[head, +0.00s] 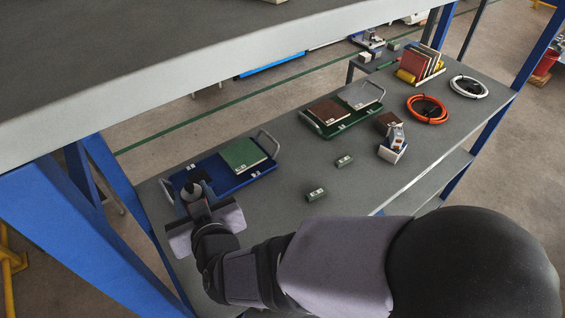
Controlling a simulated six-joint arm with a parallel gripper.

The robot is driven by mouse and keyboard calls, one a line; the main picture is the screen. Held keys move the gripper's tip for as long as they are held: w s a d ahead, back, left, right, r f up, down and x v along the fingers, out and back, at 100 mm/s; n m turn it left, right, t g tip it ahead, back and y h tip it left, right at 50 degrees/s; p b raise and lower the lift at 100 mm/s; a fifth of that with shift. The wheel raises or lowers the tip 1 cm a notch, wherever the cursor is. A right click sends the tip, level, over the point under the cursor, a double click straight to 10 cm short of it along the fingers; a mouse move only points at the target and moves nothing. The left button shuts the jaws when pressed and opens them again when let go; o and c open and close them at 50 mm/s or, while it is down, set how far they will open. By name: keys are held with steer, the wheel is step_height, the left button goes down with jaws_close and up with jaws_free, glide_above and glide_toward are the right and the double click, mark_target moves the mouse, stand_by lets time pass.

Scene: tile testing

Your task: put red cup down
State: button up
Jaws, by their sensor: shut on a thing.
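My gripper (191,191) is at the left end of the grey table, over the near left part of a blue tray (213,183) with metal handles. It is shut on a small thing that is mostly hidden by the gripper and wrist. I cannot make out its shape or colour, and no red cup shows clearly. I cannot tell whether the held thing touches the tray. A green tile (243,154) lies on the right part of the blue tray.
A shelf (200,45) overhangs the back.

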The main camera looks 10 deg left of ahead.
steer(key=w+d+f+m+t+h, duration=0.2)
steer(key=w+d+m+h, duration=0.25)
steer(key=w+d, duration=0.8)
step_height(320, 180, up, 2)
steer(key=m+h, duration=0.2)
glide_above(305, 159)
steer(key=shift+t, duration=0.3)
steer(key=shift+f+p, duration=0.5)
steer(key=shift+f, duration=2.25)
steer(key=shift+f+n, duration=0.1)
steer(key=shift+n, duration=0.15)
steer(key=shift+f+p, duration=0.5)
steer(key=shift+f, duration=1.45)
steer(key=shift+f, duration=0.15)
